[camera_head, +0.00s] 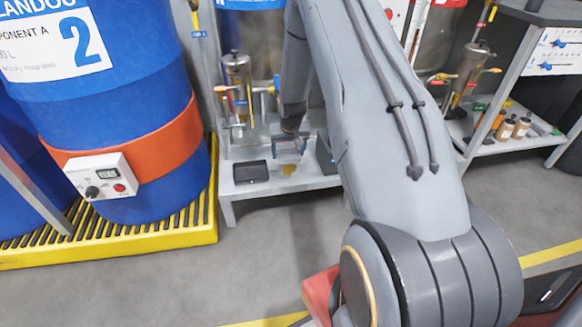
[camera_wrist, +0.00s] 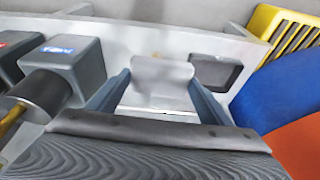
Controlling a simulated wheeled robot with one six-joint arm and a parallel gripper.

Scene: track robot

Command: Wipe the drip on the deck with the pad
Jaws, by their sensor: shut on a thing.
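The drip (camera_head: 288,169) is a small yellow-brown stain on the light grey deck (camera_head: 318,181) of the low stand in the head view. In the wrist view the deck (camera_wrist: 120,35) lies beyond my fingers. My gripper (camera_wrist: 162,82) is shut on a pale grey pad (camera_wrist: 162,72), one finger on each side. In the head view my gripper (camera_head: 291,135) hangs over the deck near the drip. The pad appears to hide most of the drip in the wrist view. I cannot tell whether the pad touches the deck.
A black tray (camera_head: 251,172) lies left of the drip; it also shows in the wrist view (camera_wrist: 216,72). A dark box (camera_head: 326,157) stands to the right. A blue drum (camera_head: 125,90) stands on a yellow pallet (camera_head: 190,222). Pipes and valves (camera_head: 238,85) rise behind the deck.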

